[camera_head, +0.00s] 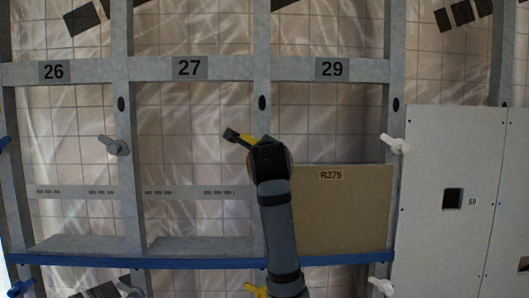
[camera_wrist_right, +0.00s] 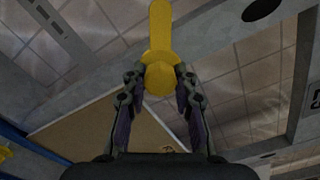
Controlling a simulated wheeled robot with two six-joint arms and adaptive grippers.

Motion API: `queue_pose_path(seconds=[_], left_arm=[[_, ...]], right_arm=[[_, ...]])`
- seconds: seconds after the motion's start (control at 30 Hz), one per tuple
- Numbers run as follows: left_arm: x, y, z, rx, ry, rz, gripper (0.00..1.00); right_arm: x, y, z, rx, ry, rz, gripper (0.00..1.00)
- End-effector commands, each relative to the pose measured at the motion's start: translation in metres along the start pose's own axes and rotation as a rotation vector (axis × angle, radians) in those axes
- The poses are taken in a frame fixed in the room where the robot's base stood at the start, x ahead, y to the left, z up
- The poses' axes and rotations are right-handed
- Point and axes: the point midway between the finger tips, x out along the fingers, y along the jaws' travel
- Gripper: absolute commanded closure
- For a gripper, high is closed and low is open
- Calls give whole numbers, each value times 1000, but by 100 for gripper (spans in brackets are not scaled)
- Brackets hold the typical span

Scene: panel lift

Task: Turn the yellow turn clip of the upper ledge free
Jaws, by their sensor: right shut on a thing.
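The upper yellow turn clip (camera_head: 248,139) is on the upright between bays 27 and 29, near the upper left corner of the tan panel R275 (camera_head: 343,210). In the right wrist view the clip (camera_wrist_right: 160,35) shows a long tab and a rounded end. My right gripper (camera_wrist_right: 158,76) is shut on the clip, one finger on each side of the rounded end. In the head view the right gripper (camera_head: 240,137) and wrist hide part of the clip. A second yellow clip (camera_head: 256,290) shows at the bottom, partly behind my arm. My left gripper is not in view.
The panel stands on the blue-edged ledge (camera_head: 190,263). A white clip (camera_head: 395,144) is at the panel's upper right. A grey clip (camera_head: 114,145) is on the upright to the left. White panel 59 (camera_head: 440,240) fills the right side. Bay 27 is open.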

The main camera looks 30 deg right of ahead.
Motion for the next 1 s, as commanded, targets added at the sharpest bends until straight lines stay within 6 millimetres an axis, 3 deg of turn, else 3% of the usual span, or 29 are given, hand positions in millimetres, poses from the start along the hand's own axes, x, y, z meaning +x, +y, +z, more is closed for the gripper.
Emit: queue_pose_path(seconds=[0.27,0.3,0.47,0.77,0.87,1.0], left_arm=[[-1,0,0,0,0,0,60],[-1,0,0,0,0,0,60],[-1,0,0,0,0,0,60],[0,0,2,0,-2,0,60],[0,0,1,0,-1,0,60],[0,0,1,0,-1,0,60]], right_arm=[[-1,-4,2,3,-6,-9,100],[-1,-4,2,3,-6,-9,68],[-1,-3,1,1,-4,-7,49],[-2,-1,1,0,-3,-4,49],[-12,-1,2,1,-6,-4,49],[-44,-1,2,5,-8,-4,49]])
